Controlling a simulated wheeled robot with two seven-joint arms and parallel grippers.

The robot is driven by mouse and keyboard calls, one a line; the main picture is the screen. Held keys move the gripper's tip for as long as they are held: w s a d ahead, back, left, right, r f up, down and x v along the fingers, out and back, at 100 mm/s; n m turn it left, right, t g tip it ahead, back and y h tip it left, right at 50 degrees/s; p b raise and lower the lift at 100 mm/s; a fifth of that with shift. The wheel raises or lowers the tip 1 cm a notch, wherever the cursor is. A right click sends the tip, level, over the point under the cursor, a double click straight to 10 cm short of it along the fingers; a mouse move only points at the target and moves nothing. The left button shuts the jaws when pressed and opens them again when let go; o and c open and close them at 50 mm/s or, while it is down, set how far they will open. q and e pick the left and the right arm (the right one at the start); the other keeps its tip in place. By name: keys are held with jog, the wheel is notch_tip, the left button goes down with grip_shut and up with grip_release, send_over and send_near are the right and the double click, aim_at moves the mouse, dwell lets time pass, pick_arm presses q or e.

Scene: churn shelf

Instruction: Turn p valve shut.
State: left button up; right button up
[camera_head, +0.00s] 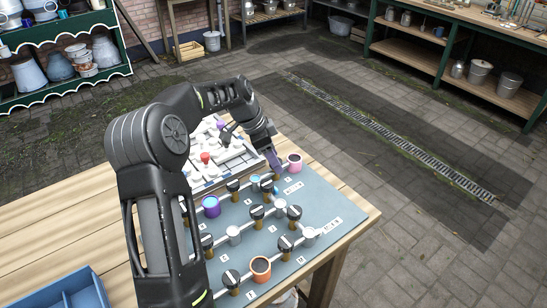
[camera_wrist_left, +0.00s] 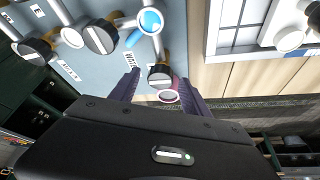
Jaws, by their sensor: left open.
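A grey-blue valve board (camera_head: 325,196) lies on the wooden table with white pipes, coloured cups and several black-topped valves. Its small letter labels are too small to read, so I cannot tell which valve is p. My left gripper (camera_head: 275,166) is over the board's far edge, beside the pink cup (camera_head: 294,162). In the left wrist view my left gripper (camera_wrist_left: 158,88) is open, with a black valve knob (camera_wrist_left: 160,74) between its fingers, apparently not clamped. The pink cup (camera_wrist_left: 168,96) shows just below that knob. In the head view the gripper largely hides this valve. My right gripper is out of view.
Other valve knobs (camera_head: 294,212) stand close together on the board. A white tray (camera_head: 238,161) with small parts lies behind my left arm. A blue bin (camera_head: 78,292) stands at the front left. The paved floor (camera_head: 430,230) to the right is clear.

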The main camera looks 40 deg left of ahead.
pick_arm(q)
jog(key=shift+r, duration=0.15)
jog(key=b+v, duration=0.1)
jog(key=v, duration=0.6)
jog(key=shift+a+r, duration=0.15)
jog(key=shift+r, duration=0.1)
jog(key=shift+s, duration=0.15)
